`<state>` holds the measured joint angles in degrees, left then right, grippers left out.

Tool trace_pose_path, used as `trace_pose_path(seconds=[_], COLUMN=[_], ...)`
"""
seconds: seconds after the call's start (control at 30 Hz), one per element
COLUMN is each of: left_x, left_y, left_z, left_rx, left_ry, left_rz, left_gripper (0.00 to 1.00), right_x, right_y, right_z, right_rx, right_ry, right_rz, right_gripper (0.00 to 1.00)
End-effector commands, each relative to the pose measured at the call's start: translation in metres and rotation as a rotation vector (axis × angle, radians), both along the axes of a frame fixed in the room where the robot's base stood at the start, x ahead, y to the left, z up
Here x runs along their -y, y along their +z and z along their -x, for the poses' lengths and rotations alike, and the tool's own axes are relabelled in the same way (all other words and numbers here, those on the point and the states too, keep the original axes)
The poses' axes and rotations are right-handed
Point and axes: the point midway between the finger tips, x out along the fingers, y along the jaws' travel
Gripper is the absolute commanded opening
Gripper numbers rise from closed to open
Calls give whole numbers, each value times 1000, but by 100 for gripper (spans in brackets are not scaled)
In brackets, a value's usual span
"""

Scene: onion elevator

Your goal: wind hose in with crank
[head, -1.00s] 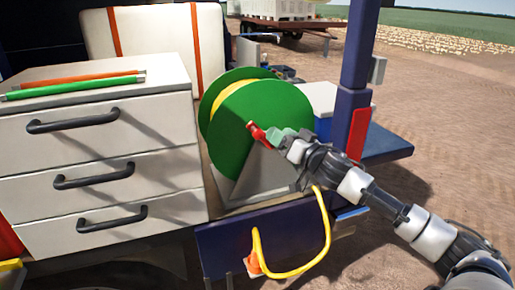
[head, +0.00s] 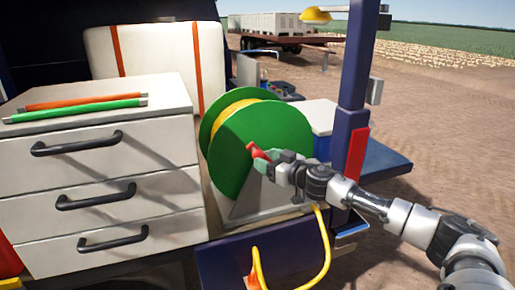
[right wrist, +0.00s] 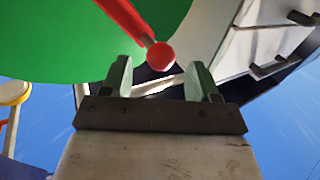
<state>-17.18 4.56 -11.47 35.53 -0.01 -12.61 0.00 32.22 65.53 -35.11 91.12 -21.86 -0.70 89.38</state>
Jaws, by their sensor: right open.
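The green hose reel (head: 235,170) stands on the vehicle's deck, with yellow hose (head: 241,104) wound between its flanges. Its red crank (head: 257,152) sticks out from the near flange. The loose yellow hose (head: 325,245) hangs in a loop over the deck's front edge. My right gripper (head: 268,163) is open at the crank. In the right wrist view, the crank's round red knob (right wrist: 160,57) shows just beyond and between the open fingertips (right wrist: 160,72). I cannot tell whether they touch it. My left gripper is not in view.
A white drawer cabinet (head: 100,190) with black handles stands left of the reel. An orange rod (head: 75,102) and a green rod (head: 75,111) lie on it. A blue post (head: 352,110) and a blue side shelf (head: 385,162) are right of the reel.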

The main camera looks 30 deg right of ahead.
Motion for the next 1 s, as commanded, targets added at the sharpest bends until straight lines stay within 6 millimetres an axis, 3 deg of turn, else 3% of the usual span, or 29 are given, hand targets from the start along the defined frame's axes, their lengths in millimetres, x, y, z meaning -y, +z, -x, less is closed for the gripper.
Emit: trace_pose_path(seconds=[0.1, 0.3, 0.67, 1.0], left_x=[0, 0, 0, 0], left_y=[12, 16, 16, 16], left_z=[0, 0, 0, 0], left_rx=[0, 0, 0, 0], left_ry=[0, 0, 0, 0], left_rz=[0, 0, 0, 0], left_gripper=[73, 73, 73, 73], right_x=[-6, -10, -11, -12], right_y=[5, 1, -1, -1], right_z=[-19, -38, -41, -41], right_rx=[1, 0, -1, -1], right_ry=[1, 0, 1, 2], right_rz=[-2, -1, -1, -1], right_gripper=[61, 61, 59, 7])
